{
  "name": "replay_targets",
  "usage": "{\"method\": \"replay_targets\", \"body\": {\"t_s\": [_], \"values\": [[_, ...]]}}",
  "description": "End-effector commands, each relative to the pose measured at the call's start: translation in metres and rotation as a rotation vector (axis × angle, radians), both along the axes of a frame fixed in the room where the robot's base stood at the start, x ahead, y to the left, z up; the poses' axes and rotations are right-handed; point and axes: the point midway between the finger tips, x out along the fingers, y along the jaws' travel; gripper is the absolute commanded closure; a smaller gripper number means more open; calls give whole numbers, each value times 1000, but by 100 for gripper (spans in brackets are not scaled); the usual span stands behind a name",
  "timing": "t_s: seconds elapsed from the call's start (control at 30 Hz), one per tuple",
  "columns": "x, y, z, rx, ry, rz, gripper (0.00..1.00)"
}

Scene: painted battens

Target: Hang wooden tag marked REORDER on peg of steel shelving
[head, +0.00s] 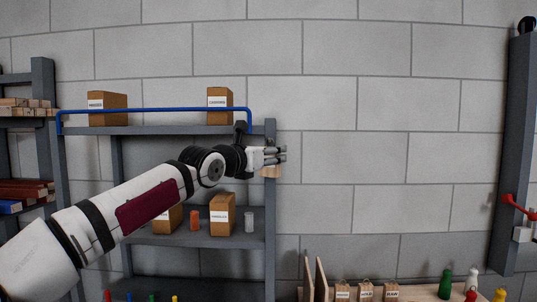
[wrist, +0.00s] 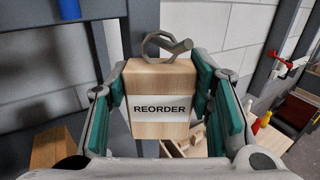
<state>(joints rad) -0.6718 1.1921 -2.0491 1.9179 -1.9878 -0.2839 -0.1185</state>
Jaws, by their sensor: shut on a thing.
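The wooden tag marked REORDER (wrist: 160,88) is upright between the teal finger pads of my gripper (wrist: 160,95) in the wrist view, label facing the camera. My gripper is shut on its sides. A metal ring (wrist: 147,46) stands at the tag's top edge, and a short metal rod (wrist: 180,46) crosses it. I cannot tell whether this rod is the peg or whether it passes through the ring. In the head view my gripper (head: 281,154) is at the right upright of the steel shelving (head: 270,210), with part of the tag (head: 271,172) showing below the fingers.
Cardboard boxes (head: 108,108) stand on the upper shelf behind a blue rail (head: 150,109). A bench with labelled wooden blocks (head: 366,291) and bottles (head: 445,284) is at the lower right. The wall right of the shelving is clear.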

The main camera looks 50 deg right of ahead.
Motion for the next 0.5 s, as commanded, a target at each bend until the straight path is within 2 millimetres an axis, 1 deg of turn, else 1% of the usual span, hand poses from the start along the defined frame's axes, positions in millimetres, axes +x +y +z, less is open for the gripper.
{"method": "replay_targets", "body": {"t_s": [0.3, 0.33, 0.37, 0.4, 0.43, 0.5], "values": [[-3, -1, 0, 0, -1, -5, 81], [-3, -2, 0, 0, -1, -5, 51], [-3, -2, 0, 0, -2, -6, 44], [-3, -2, 1, 0, -2, -5, 35], [-3, -1, 1, 0, -2, -5, 29], [-3, -1, 1, 0, -1, -4, 29]]}}
